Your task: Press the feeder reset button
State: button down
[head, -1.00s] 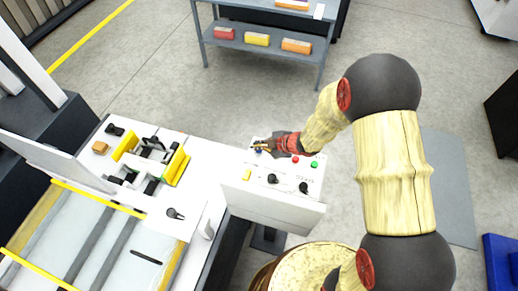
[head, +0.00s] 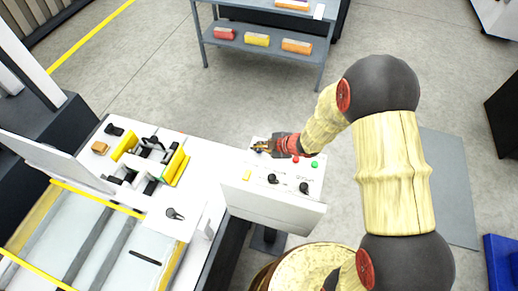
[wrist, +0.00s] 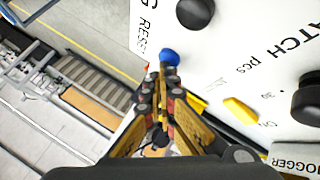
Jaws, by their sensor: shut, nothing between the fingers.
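The control panel (head: 240,188) is a white box with several buttons and knobs. In the wrist view a blue button (wrist: 170,55) sits on the white panel face (wrist: 228,58), beside printed text reading "RESET". My gripper (wrist: 168,72) is shut and empty, its fingertips right at the blue button and partly covering its near side. I cannot tell whether they touch it or whether it is pushed in. In the head view my gripper (head: 262,147) is over the panel's far left corner and hides most of the button.
A red button (head: 295,160), a green button (head: 315,164), a yellow switch (head: 247,175) and black knobs (head: 272,179) are close by on the panel. In the wrist view a large black knob (wrist: 195,12) is near the fingertips. The white machine (head: 205,165) adjoins on the left.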

dwell(0.4)
jog(key=shift+r+p, duration=0.8)
jog(key=shift+r, duration=0.05)
notch_tip(320, 180, up, 5)
jog(key=p, duration=0.4)
dwell(0.4)
